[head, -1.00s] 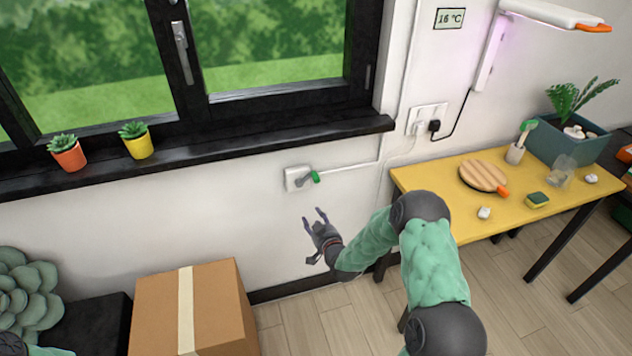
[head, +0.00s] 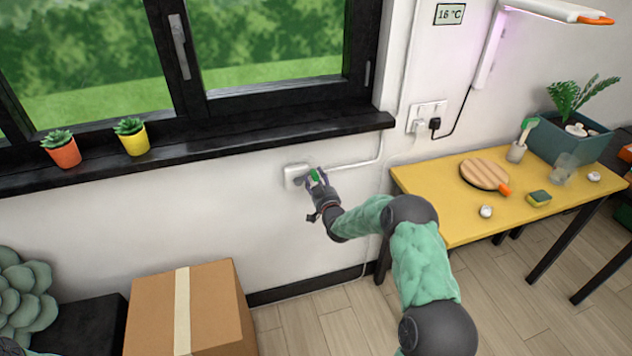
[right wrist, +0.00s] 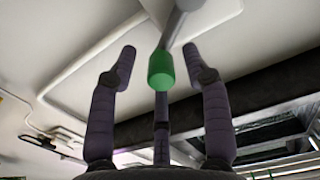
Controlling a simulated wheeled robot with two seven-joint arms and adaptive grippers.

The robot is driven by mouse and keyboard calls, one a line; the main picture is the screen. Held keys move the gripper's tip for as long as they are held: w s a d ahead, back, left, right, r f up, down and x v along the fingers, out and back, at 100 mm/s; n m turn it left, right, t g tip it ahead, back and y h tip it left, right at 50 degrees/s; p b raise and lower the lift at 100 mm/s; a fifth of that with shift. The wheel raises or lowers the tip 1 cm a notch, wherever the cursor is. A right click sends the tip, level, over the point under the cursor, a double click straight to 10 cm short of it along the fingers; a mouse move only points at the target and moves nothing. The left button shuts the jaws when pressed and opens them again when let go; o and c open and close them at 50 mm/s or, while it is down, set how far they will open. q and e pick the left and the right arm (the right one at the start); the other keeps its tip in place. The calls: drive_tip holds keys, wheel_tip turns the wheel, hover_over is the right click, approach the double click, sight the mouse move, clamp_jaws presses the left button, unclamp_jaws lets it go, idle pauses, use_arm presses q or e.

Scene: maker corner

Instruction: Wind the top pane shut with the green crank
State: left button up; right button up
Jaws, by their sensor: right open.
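The green crank handle (head: 315,175) sits on a white wall box (head: 294,177) below the window sill. In the right wrist view the green knob (right wrist: 161,70) hangs on its grey crank arm (right wrist: 176,28). My right gripper (head: 317,178) is at the crank. In the right wrist view my right gripper (right wrist: 160,65) is open, with a finger on each side of the green knob and a visible gap to both. The top pane is not in view; only lower window panes (head: 275,45) show. My left gripper is not in view.
A black sill (head: 220,151) with two potted succulents runs above the crank. A cardboard box (head: 219,300) stands below left. A yellow table (head: 440,195) with a round board and small items is at right. The wall around the crank is clear.

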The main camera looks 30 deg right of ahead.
drive_tip(key=shift+w, duration=0.35)
clamp_jaws()
